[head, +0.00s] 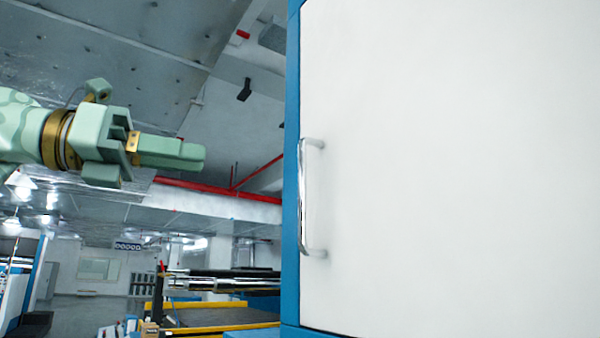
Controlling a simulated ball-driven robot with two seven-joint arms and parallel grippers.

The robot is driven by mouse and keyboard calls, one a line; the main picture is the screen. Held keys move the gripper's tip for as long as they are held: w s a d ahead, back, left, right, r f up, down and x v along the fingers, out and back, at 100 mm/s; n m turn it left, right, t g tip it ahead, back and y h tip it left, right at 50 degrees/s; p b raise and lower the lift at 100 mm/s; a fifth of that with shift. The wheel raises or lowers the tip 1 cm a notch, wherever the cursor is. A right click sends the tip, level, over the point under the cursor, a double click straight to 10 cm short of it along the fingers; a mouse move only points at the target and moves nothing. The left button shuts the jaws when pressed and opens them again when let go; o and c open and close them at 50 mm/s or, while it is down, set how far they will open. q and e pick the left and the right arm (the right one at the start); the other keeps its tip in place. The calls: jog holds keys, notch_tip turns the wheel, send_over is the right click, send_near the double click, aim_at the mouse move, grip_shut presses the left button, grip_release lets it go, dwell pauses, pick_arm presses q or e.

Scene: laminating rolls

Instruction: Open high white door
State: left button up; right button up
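The high white door (450,150) fills the right half of the head view. Its left edge lies along a blue frame (291,170), and it looks closed. A chrome vertical bar handle (303,200) is fixed near the door's left edge. My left gripper (200,155), pale green with brass-coloured parts, comes in from the left and points right. Its fingertips are left of the blue frame, higher in the picture than the handle's middle and clear of it. The fingers overlap from this side, so their opening is not clear. My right gripper is not in view.
The blue frame edge stands between my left gripper and the handle in the picture. Low behind it is machinery with rollers (220,280) and a yellow rail (215,328). Red pipes (215,188) run under the ceiling. The space around the gripper looks free.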

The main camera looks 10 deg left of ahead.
pick_arm(q)
jog(key=p+x, duration=0.2)
jog(key=x, duration=1.4)
jog(key=shift+w, duration=0.1)
grip_shut()
